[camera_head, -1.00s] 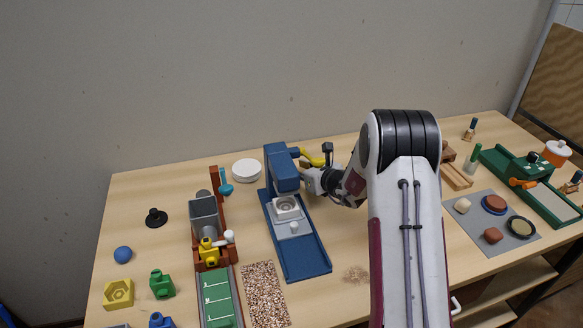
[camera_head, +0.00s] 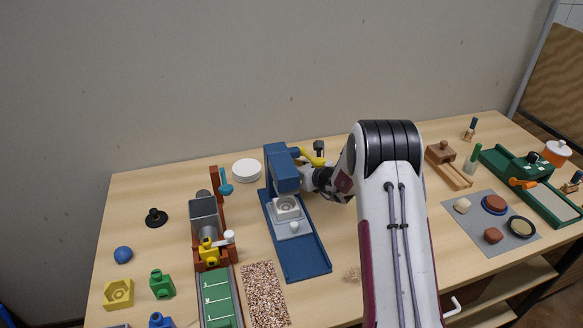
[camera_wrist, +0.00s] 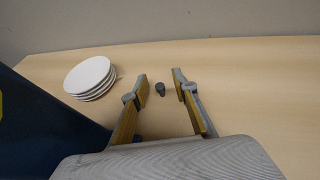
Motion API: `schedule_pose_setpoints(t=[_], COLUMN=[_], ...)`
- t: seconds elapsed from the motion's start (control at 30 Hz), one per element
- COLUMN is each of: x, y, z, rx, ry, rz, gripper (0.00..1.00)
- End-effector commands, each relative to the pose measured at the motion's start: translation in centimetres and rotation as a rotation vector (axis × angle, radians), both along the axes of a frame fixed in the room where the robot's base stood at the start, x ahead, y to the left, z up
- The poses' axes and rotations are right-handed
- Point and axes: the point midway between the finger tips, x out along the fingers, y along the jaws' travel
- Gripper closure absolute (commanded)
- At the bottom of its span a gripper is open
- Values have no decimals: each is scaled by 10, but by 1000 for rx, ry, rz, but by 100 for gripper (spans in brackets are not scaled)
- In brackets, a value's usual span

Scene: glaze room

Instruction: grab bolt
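A small dark grey cylinder, which looks like the bolt (camera_wrist: 160,89), stands on the table in the wrist view. It shows in the gap between my fingertips, a little beyond them, and nothing touches it. My gripper (camera_wrist: 161,91) is open, with its two yellow-padded fingers apart and empty. The bolt does not show in the head view.
The blue press body (camera_wrist: 40,125) fills the left of the wrist view. A stack of white plates (camera_wrist: 90,77) lies beyond it, left of the bolt. The table right of the bolt is clear.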

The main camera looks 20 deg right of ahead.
Motion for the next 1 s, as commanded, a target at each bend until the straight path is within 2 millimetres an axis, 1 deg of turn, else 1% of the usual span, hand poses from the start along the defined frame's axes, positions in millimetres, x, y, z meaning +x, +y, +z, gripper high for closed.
schedule_pose_setpoints(t=[0.03, 0.07, 0.1, 0.17, 0.2, 0.67, 0.87, 1.0], x=[0, 0, 0, 0, 0, -2, -7, -15], y=[0, 0, 0, 0, 0, 0, -2, -5], z=[0, 0, 0, 0, 0, 1, 8, 16], rx=[0, 0, 0, 0, 0, 0, 0, 0], ry=[0, 0, 0, 0, 0, 1, 0, -1], rz=[0, 0, 0, 0, 0, 0, 0, -1], gripper=[72, 74, 84, 98, 100, 100, 100, 100])
